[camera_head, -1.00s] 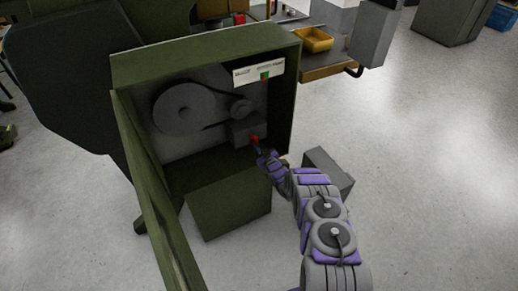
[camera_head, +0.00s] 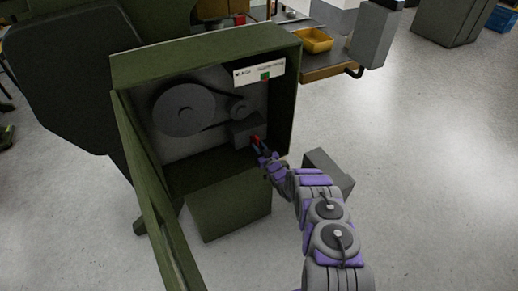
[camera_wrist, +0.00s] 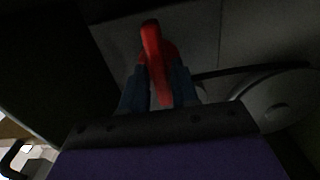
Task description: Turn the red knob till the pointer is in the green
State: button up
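The red knob (camera_head: 257,141) is on a small grey block inside the open green cabinet (camera_head: 205,60). It also shows in the wrist view (camera_wrist: 152,45) as a narrow red bar, slightly tilted. My gripper (camera_head: 264,151) is at the knob. In the wrist view my gripper's two dark fingers (camera_wrist: 158,80) lie on either side of the bar, and red fills the space between them. A white gauge plate (camera_head: 245,76) is at the cabinet's upper right, with a small green patch (camera_head: 265,76) and some red at it. The pointer is too small to read.
A large grey pulley (camera_head: 183,109) and a smaller one (camera_head: 240,107) with a belt are left of the knob. The cabinet door (camera_head: 150,200) stands open at the left. A grey box (camera_head: 328,170) is on the floor beside my arm. Open floor lies to the right.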

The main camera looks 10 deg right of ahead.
jog(key=shift+o, duration=1.3)
jog(key=p+v, duration=0.3)
jog(key=v, duration=1.4)
jog(key=shift+s+p, duration=0.2)
jog(key=shift+p, duration=0.1)
jog(key=shift+w+d, duration=0.1)
